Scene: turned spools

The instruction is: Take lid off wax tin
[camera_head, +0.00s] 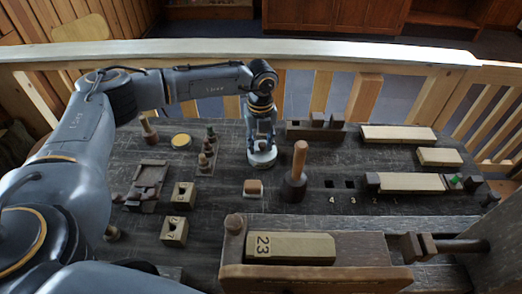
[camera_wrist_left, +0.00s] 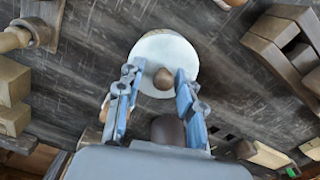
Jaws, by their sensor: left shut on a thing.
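My left gripper (camera_head: 262,143) points down at the middle of the bench, its fingers on either side of a brown knob (camera_wrist_left: 163,79). The knob sits on a round, pale lid (camera_head: 262,159), which also shows in the left wrist view (camera_wrist_left: 165,48). The gripper is shut on the lid by this knob. Whether the lid touches the bench is hard to tell. A low round tin with a yellow top (camera_head: 181,141), apparently the open wax tin, stands to the left of the gripper. My right gripper is out of view.
A mallet (camera_head: 299,160) stands upright just right of the lid. A small block (camera_head: 253,188) lies in front. A rack of small turned pieces (camera_head: 208,153) is at left. A big vise with a block marked 23 (camera_head: 290,247) fills the front.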

